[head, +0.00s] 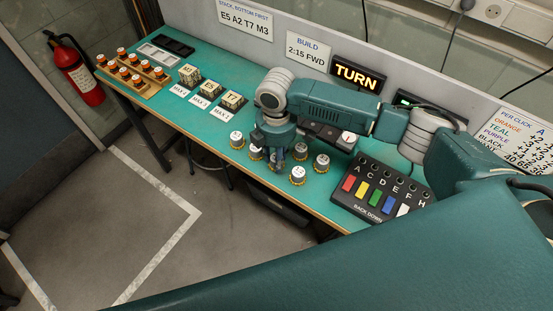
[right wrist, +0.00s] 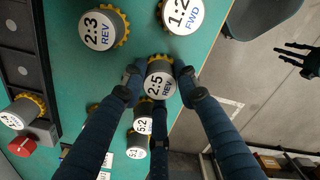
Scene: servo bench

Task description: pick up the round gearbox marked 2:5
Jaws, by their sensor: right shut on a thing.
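The round gearbox marked 2:5 REV (right wrist: 160,80) has a grey body, a white top and a yellow toothed rim. In the right wrist view it sits between the fingers of my right gripper (right wrist: 161,73), which is shut on it. In the head view the right gripper (head: 277,160) points down at the bench's front part, and its fingers mostly hide the gearbox. I cannot tell whether the gearbox touches the bench. My left gripper (right wrist: 299,61) shows dark at the right wrist view's upper right, off the bench, fingers spread and empty.
Close by stand gearboxes 2:3 REV (right wrist: 101,29), 1:2 FWD (right wrist: 180,14), 5:2 (right wrist: 143,124) and one below it (right wrist: 136,150). Another gearbox (head: 347,137) sits on a black rail. A button box (head: 380,190) stands right. The teal bench (head: 210,127) has free room left of the gearboxes.

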